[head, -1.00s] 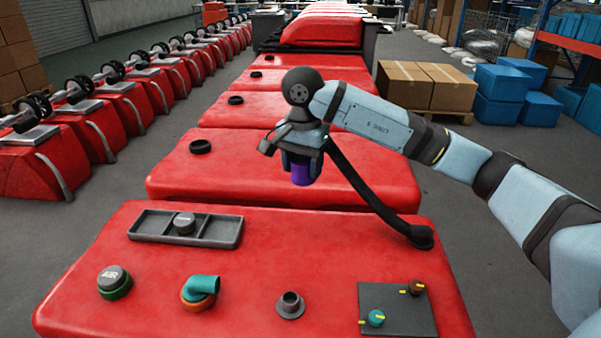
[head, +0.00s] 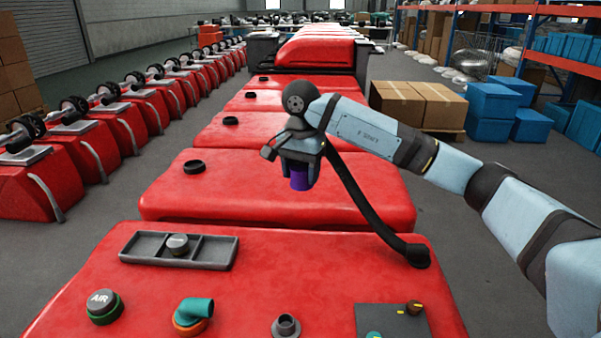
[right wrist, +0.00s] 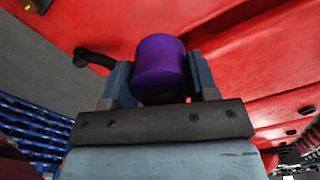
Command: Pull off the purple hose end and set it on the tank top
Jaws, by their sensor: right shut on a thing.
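The purple hose end (head: 300,180) hangs in my right gripper (head: 301,160), above the far part of the nearest red tank top (head: 290,240) in the head view. In the right wrist view the purple hose end (right wrist: 161,62) sits between the two fingers of my right gripper (right wrist: 162,80), which are shut on it. A bare grey stub (head: 286,325) stands on the tank near the lower edge of the view. My left gripper is not in view.
A grey divided tray (head: 215,250) with a grey cap lies on the tank. An AIR cap (head: 104,307), a teal elbow (head: 194,311) and a dark panel (head: 390,320) with small valves stand in front. Open red surface lies between tray and hose base.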

